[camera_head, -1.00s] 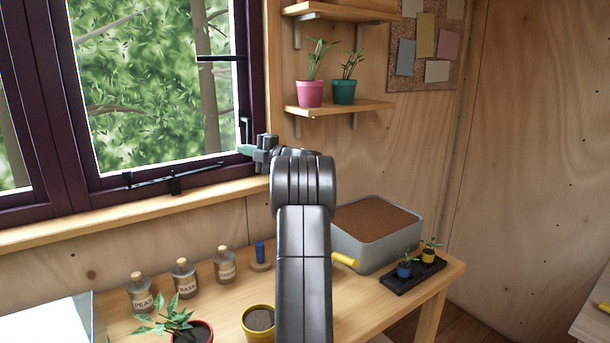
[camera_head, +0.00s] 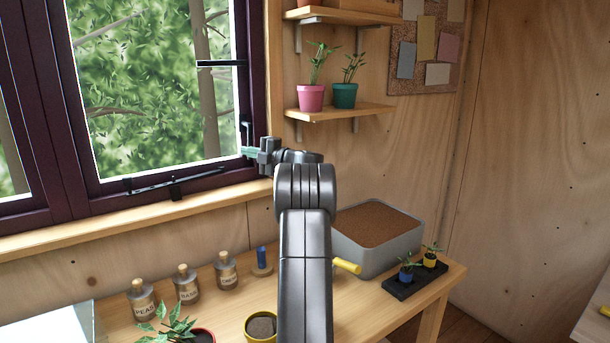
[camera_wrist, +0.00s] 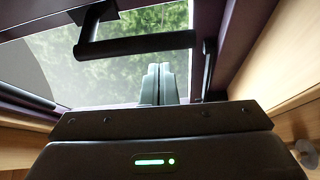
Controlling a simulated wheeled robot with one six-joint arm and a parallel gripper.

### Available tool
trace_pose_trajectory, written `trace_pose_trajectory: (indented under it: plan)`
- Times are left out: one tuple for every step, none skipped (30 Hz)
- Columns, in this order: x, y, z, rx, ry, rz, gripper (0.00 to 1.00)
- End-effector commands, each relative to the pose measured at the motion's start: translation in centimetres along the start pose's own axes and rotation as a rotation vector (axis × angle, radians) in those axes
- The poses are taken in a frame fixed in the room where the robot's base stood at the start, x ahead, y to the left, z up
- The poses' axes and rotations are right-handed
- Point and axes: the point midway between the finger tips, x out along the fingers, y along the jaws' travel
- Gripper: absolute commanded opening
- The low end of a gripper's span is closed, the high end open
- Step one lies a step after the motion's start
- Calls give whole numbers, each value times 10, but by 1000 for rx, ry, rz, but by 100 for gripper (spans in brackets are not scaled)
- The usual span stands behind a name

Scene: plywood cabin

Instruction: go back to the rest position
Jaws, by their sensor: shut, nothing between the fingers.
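My gripper (camera_head: 249,152) is at the end of my raised arm, in front of the window's lower right corner. In the wrist view its two pale fingers (camera_wrist: 157,84) are together with nothing between them. The window (camera_head: 150,90) has a dark purple frame and a black handle (camera_head: 247,133) on its right side. In the wrist view a black bar (camera_wrist: 135,45) crosses the glass close beyond the fingertips. I cannot tell whether the gripper touches the window frame.
A wooden bench (camera_head: 385,315) below holds bottles (camera_head: 187,284), a grey soil tray (camera_head: 385,255), a black seedling tray (camera_head: 415,280) and a yellow pot (camera_head: 261,328). A shelf (camera_head: 340,112) with pink (camera_head: 310,97) and teal pots (camera_head: 344,95) is right of my gripper.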

Motion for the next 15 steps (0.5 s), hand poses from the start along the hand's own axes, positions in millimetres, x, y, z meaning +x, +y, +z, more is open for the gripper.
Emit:
trace_pose_trajectory:
  plan:
    - [-8, 2, 9, 2, -2, -2, 0]
    - [-12, 2, 13, 2, -1, -2, 0]
    - [-6, -4, 4, 0, 5, -1, 0]
    - [-4, -4, 0, -1, 5, -1, 0]
    - [-2, -5, -4, 30, 5, 16, 0]
    - [0, -3, -6, 71, 4, 39, 0]
    - [1, -2, -8, 99, 4, 55, 0]
    - [2, 0, -10, 126, 4, 72, 0]
    - [3, 1, -13, 161, 4, 94, 0]
    - [4, 2, -15, 189, 4, 109, 0]
    - [6, 3, -16, 215, 4, 123, 0]
    - [7, 5, -19, 250, 5, 144, 0]
    - [8, 6, -21, 276, 4, 159, 0]
    - [9, 7, -22, 301, 4, 174, 0]
    - [10, 10, -25, 334, 4, 194, 0]
